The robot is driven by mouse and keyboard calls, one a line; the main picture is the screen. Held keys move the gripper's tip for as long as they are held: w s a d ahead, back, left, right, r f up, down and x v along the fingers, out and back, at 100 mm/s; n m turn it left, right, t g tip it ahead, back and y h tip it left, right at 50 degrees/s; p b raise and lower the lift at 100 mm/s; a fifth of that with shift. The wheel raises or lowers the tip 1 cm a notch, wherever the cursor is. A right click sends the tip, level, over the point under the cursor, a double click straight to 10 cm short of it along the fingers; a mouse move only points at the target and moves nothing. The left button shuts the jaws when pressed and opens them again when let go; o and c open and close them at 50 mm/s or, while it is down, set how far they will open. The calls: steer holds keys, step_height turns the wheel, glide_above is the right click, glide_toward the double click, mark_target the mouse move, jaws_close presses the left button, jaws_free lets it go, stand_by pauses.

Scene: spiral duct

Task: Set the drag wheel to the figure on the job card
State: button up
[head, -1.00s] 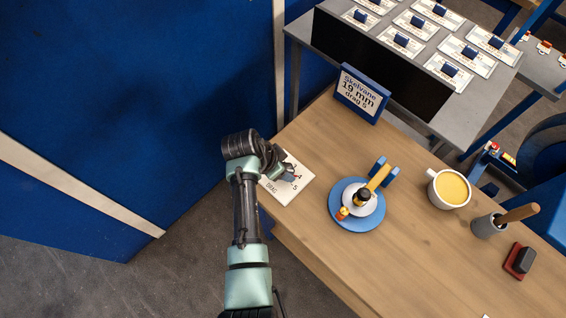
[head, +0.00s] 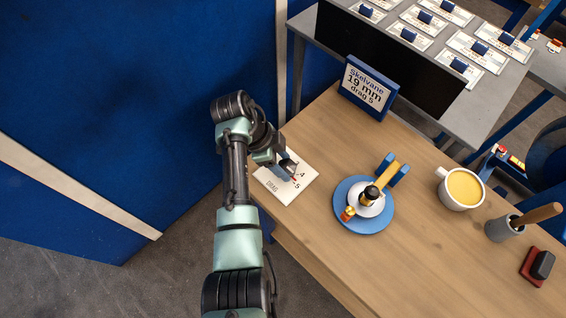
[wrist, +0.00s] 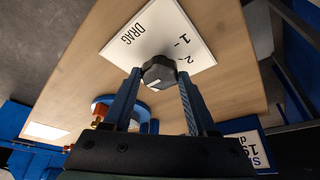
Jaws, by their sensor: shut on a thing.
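The drag wheel is a dark, faceted knob (wrist: 159,73) on a white plate marked DRAG (head: 277,190). In the wrist view, 1 and 2 show on the plate (wrist: 155,35); in the head view, 4 and 5 show. A pale mark shows on the knob, but I cannot tell which figure it points to. My gripper (head: 287,168) is over the plate in the head view and hides most of the wheel. In the wrist view, its blue fingers (wrist: 159,80) are shut on the wheel's sides. The job card (head: 367,86) reads "Skelvane 19 mm drag 5".
A blue round stand (head: 346,218) with a small reel-like assembly is right of the plate. A yellow-filled mug (head: 460,188), a grey pot with a wooden handle (head: 503,228) and a red-and-black block (head: 537,266) stand farther right. The wooden table (head: 430,245) is clear at the front.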

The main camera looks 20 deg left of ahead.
stand_by(0.4)
steer(key=o, duration=1.4)
steer(key=shift+c, duration=0.2)
steer(key=p+v, duration=0.1)
steer(key=v, duration=1.2)
